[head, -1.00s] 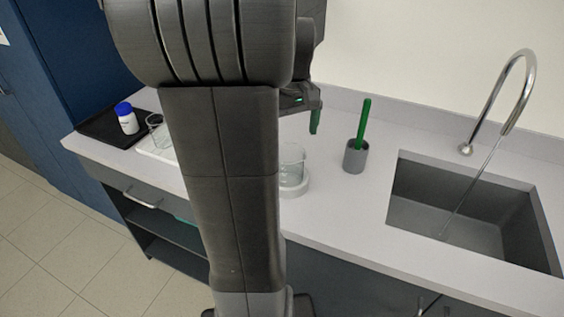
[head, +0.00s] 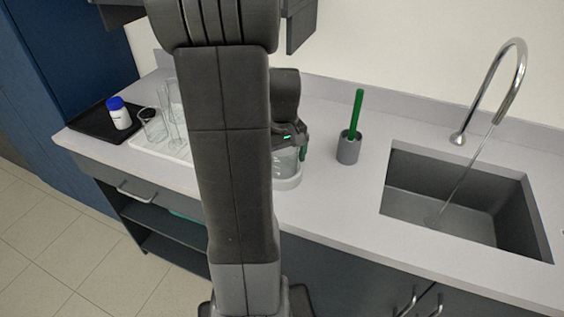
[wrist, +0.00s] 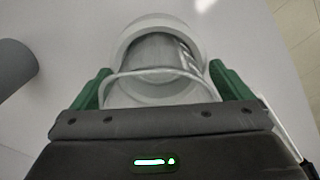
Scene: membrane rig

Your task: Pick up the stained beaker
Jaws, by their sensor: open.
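In the wrist view the beaker (wrist: 152,58) is between the two open green fingers of my gripper (wrist: 160,80), with gaps on both sides. I cannot make out a stain on it. Another glass beaker (head: 153,127) leans on the white tray at the left.
A white tray (head: 140,143) with glassware and a black mat (head: 90,124) with a blue-capped bottle (head: 119,114) are at the left. A grey cup with a green-handled brush (head: 350,148) stands just right of the beaker. A sink (head: 450,205) with a tap lies further right.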

